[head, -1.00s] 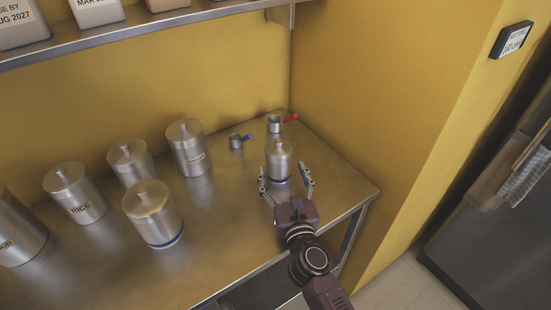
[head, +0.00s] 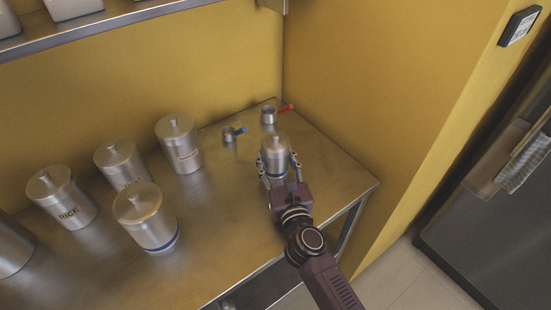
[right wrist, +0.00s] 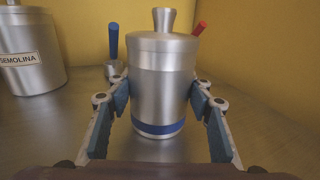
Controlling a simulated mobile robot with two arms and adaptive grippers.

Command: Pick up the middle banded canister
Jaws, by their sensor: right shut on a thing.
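A steel canister with a knob lid (head: 275,153) and a blue band near its base stands at the right of the steel counter. It fills the middle of the right wrist view (right wrist: 160,92), upright. My right gripper (head: 278,167) is shut on it, one finger pad against each side of its body. A larger steel canister with a blue band (head: 146,217) stands at the front left of the counter, away from the gripper. My left gripper is not in view.
Two small steel cups, one with a blue handle (head: 229,135) and one with a red handle (head: 269,115), sit close behind the held canister. Labelled canisters, including rice (head: 66,197) and semolina (right wrist: 30,50), stand left. A yellow wall (head: 365,130) bounds the right; a shelf (head: 120,29) hangs above.

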